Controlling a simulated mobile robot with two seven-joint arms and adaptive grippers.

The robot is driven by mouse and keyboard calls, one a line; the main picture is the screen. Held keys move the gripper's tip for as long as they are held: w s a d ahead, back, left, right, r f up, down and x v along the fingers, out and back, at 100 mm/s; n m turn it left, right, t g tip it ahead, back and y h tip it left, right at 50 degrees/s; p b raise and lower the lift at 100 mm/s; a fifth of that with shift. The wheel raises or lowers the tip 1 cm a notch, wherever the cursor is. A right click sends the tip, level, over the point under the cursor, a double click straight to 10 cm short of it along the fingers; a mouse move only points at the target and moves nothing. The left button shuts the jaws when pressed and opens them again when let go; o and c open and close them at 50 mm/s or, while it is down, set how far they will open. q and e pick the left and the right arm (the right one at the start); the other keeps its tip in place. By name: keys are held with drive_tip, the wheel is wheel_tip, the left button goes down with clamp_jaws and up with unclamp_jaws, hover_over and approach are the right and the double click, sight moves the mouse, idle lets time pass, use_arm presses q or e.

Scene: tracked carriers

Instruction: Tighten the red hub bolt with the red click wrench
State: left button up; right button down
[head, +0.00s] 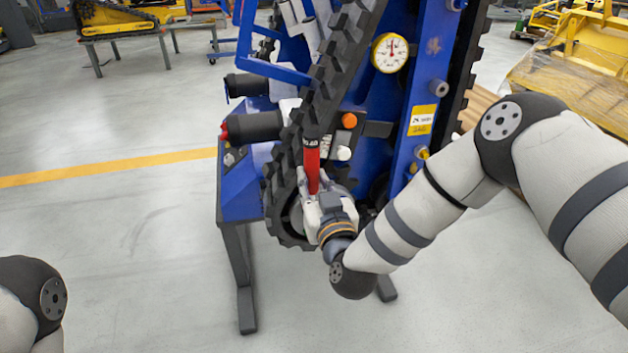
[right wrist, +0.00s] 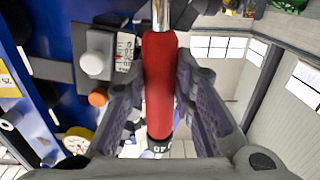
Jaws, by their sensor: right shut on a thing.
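The red click wrench (head: 311,168) stands nearly upright in front of the black track, its dark marked end up. In the right wrist view its red handle (right wrist: 159,85) runs between the fingers, with a bare metal shaft at the top of the picture. My right gripper (head: 317,195) is shut on the handle, low by the wheel at the track's bottom end. The wrench's head is hidden, so I cannot tell whether it touches a bolt. I cannot make out the red hub bolt in either view. My left gripper is out of view.
The blue tracked carrier (head: 418,75) stands on dark legs, with a toothed track (head: 335,75) and a gauge (head: 390,53). An orange knob (head: 349,120) and a white knob (head: 343,153) sit close to the wrench.

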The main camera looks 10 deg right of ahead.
drive_tip(key=shift+w, duration=0.15)
drive_tip(key=shift+w, duration=0.35)
drive_tip(key=shift+r, duration=0.1)
idle(0.6)
drive_tip(key=shift+w, duration=0.1)
idle(0.4)
drive_tip(key=shift+w, duration=0.35)
idle(0.4)
